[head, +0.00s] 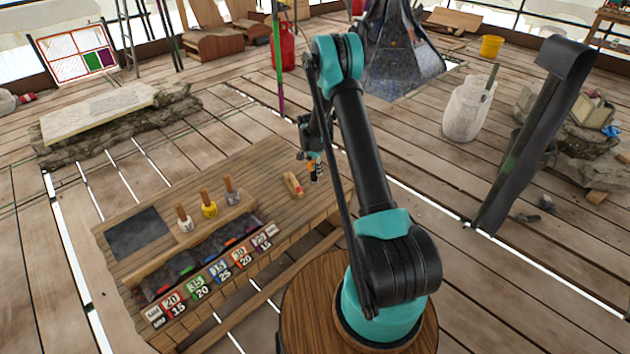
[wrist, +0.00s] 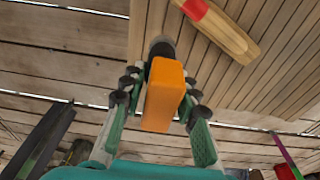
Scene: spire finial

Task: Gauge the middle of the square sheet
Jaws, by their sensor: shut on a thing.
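The square sheet looks to be the dark flat sheet (head: 139,234) lying at the left end of the wooden bench. My gripper (head: 314,157) is above the right end of the bench, well apart from the sheet. It is shut on an orange-bodied tool (wrist: 163,98) with a dark and grey round end. In the head view the tool (head: 315,171) hangs upright, small and partly hidden. The wrist view shows the orange body between my two fingers. The sheet is out of the wrist view.
A wooden tool with a red band (head: 293,184) lies on the bench near my gripper. Three wooden-handled pieces, the middle one yellow (head: 209,204), stand between gripper and sheet. A dark trough (head: 180,275) and numbered tiles (head: 196,283) line the bench front.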

